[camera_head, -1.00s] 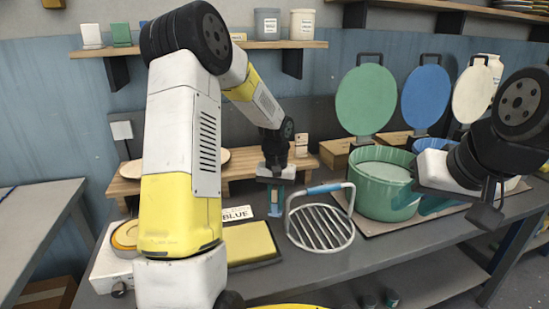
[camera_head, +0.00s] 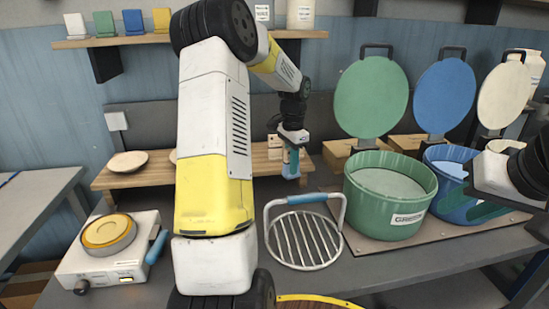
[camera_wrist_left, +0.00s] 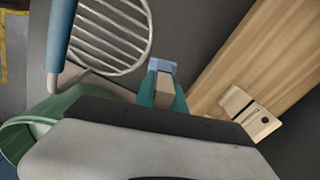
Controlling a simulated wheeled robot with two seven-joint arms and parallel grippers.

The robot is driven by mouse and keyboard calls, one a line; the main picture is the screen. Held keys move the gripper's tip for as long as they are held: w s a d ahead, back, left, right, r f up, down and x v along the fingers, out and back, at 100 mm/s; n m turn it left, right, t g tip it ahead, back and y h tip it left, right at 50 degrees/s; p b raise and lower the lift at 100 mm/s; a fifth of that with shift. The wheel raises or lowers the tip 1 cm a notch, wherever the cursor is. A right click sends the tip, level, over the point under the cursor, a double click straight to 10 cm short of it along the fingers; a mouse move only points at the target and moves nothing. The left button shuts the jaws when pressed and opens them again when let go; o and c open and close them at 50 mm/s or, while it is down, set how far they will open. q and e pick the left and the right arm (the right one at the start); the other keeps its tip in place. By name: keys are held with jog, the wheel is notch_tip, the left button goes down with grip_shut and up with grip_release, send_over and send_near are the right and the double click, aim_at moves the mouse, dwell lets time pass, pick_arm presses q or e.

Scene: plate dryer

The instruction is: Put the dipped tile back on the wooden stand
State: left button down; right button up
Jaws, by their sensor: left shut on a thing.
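My left gripper (camera_head: 291,165) has its teal fingers shut on the small dipped tile. In the left wrist view the tile (camera_wrist_left: 164,92) is beige with a light blue end (camera_wrist_left: 162,65), and it points away from the gripper. The gripper is in front of the long, low wooden stand (camera_head: 140,178) at the back of the table. In the left wrist view the stand (camera_wrist_left: 235,55) lies to the right of the tile, apart from it. A small pale slotted block (camera_wrist_left: 245,112) is by the stand.
A wire rack (camera_head: 305,240) with a blue-gripped handle is below the left gripper. A green bucket (camera_head: 390,215) and a blue bucket (camera_head: 450,160) stand to its right. Round lids (camera_head: 370,97) rise behind them. A hotplate (camera_head: 105,250) is at the left.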

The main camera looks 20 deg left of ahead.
pick_arm(q)
jog(key=w+a+m, duration=0.1)
jog(key=w+a, duration=0.1)
jog(key=a, duration=0.4)
jog(key=w+a+r+m, duration=0.1)
jog(key=w+a, duration=0.2)
jog(key=a, duration=0.2)
jog(key=w+a+m, duration=0.1)
jog(key=w+a, duration=0.2)
jog(key=a, duration=0.3)
jog(key=shift+a+r, duration=0.15)
jog(key=shift+a, duration=0.2)
jog(key=shift+f+m, duration=0.3)
jog(key=shift+f, duration=1.45)
jog(key=shift+f, duration=0.15)
jog(key=c, duration=1.4)
grip_release()
